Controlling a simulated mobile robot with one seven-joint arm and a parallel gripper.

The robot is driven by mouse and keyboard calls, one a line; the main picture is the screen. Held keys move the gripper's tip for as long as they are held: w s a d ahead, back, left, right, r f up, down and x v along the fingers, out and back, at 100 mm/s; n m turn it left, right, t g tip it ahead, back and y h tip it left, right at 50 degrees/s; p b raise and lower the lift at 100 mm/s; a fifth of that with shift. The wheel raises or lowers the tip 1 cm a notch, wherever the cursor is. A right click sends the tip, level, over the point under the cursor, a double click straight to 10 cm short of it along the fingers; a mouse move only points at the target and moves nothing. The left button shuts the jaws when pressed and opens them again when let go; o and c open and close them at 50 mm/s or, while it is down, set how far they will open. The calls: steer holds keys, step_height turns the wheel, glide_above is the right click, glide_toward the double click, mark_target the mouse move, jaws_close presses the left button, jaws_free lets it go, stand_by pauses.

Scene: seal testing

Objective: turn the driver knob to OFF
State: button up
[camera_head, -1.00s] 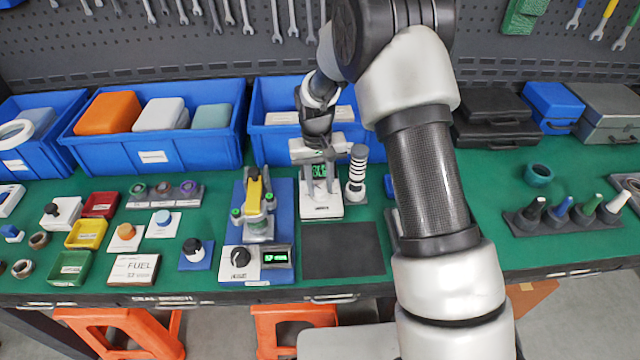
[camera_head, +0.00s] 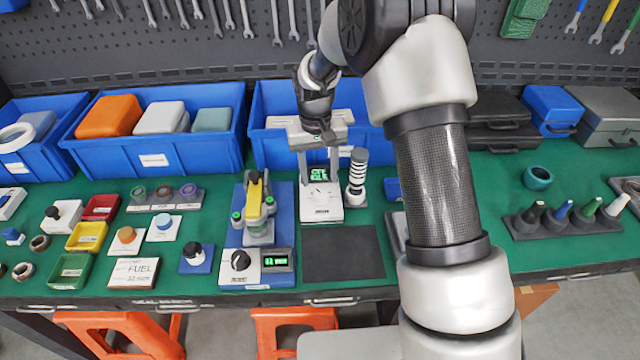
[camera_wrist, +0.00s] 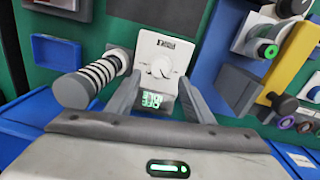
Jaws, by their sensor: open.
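A white unit (camera_head: 322,213) with a white knob (camera_head: 320,191) and a small green display (camera_head: 319,172) stands at the bench's middle; I take this as the driver. The wrist view shows its knob (camera_wrist: 161,67) and lit display (camera_wrist: 152,99); the label is too small to read surely. The knob's pointer setting is unclear. My gripper (camera_head: 320,172) is open, its fingers above and behind the unit. In the wrist view, the gripper (camera_wrist: 160,82) has its fingers apart, on either side of the display, holding nothing.
A black-and-white ringed post (camera_head: 357,175) stands close right of the unit. Left is a blue-based fixture (camera_head: 285,200) with a black knob (camera_head: 240,260). A blue bin (camera_head: 262,150) stands behind. A dark mat (camera_head: 343,252) in front is clear.

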mark_target(317, 192)
step_height(317, 192, up, 12)
steer(key=shift+a+p, duration=0.25)
steer(key=shift+p, duration=0.1)
